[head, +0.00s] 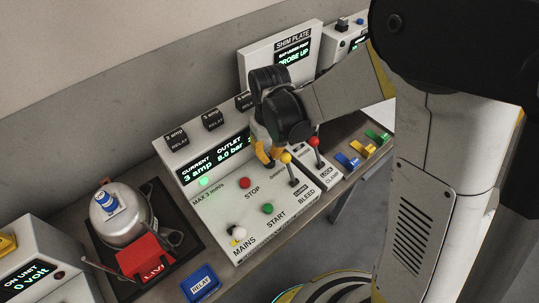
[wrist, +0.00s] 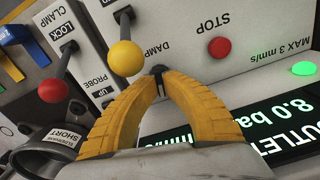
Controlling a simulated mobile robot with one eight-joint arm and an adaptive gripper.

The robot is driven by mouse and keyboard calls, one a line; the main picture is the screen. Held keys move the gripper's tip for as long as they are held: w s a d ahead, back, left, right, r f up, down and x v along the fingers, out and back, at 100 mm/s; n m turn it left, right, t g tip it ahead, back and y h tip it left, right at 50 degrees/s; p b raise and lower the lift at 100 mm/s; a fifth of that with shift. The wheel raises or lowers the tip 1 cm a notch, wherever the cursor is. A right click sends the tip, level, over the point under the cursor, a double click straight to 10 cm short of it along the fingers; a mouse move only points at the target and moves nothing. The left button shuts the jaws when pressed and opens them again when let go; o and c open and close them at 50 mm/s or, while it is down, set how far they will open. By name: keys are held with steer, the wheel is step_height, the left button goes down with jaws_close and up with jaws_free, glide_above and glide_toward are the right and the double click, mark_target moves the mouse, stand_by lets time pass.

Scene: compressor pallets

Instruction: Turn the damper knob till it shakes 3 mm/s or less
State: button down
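The control panel (head: 222,205) carries a dark damper knob (wrist: 158,70), beside the partly covered "DAMP…" lettering in the wrist view. My gripper (wrist: 160,78) has its yellow fingertips closed together around this small knob. In the head view my gripper (head: 268,162) covers the knob. The panel display (head: 212,160) reads current 3 amp and outlet 8.0 bar; the reading farther right is hidden behind my gripper. The round lamp by "MAX 3 mm/s" (head: 204,181) glows green, also in the wrist view (wrist: 304,68).
A yellow-ball lever (head: 286,157) stands close to my fingers, with a red-ball lever (head: 313,141) beyond it. The red stop button (head: 245,183) and green start button (head: 267,208) are nearby. A silver tank (head: 120,215) stands left of the panel.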

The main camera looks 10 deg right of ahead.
mark_target(270, 157)
steer(key=c, duration=1.5)
jaws_free()
steer(key=shift+c, duration=0.2)
step_height(270, 157, up, 12)
